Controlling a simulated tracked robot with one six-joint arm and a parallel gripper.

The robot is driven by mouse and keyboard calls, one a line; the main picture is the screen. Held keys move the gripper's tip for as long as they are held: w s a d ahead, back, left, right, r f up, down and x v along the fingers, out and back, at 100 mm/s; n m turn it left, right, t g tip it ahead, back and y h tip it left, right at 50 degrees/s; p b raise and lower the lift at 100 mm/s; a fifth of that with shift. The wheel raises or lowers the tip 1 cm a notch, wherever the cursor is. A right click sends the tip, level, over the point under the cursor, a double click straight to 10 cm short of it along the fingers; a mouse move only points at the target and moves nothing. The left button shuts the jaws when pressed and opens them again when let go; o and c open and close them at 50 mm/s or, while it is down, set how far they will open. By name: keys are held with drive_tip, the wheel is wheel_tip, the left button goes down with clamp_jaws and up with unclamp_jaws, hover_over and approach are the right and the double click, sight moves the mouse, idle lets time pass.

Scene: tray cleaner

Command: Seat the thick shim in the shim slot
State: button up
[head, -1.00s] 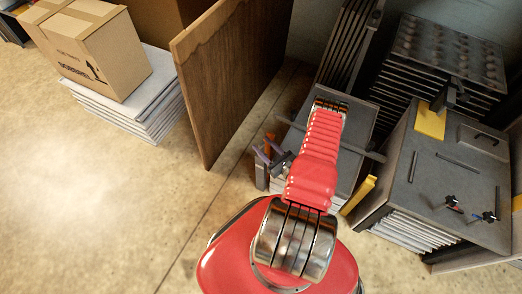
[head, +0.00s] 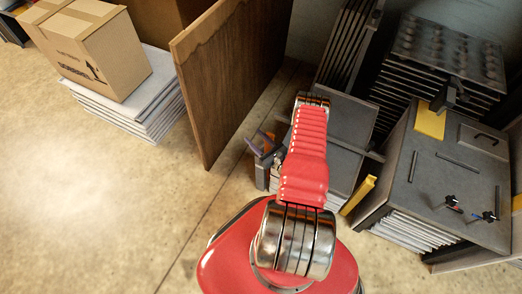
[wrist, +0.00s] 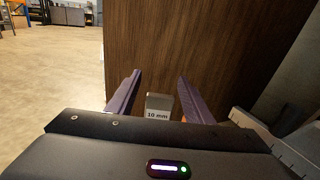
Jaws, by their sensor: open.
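A small pale grey block marked "10 mm" (wrist: 158,106), which appears to be the thick shim, shows in the wrist view between my gripper's two purple fingers, close in front of the palm. My gripper (wrist: 158,77) is open, with a gap visible on both sides of the block.
A tall brown wooden panel (head: 222,75) stands left of the stand (head: 345,125) and fills the wrist view's background. A cardboard box (head: 105,60) sits at upper left. The left floor is clear.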

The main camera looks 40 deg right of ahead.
drive_tip(key=shift+c, duration=0.2)
idle(0.3)
clamp_jaws()
idle(0.3)
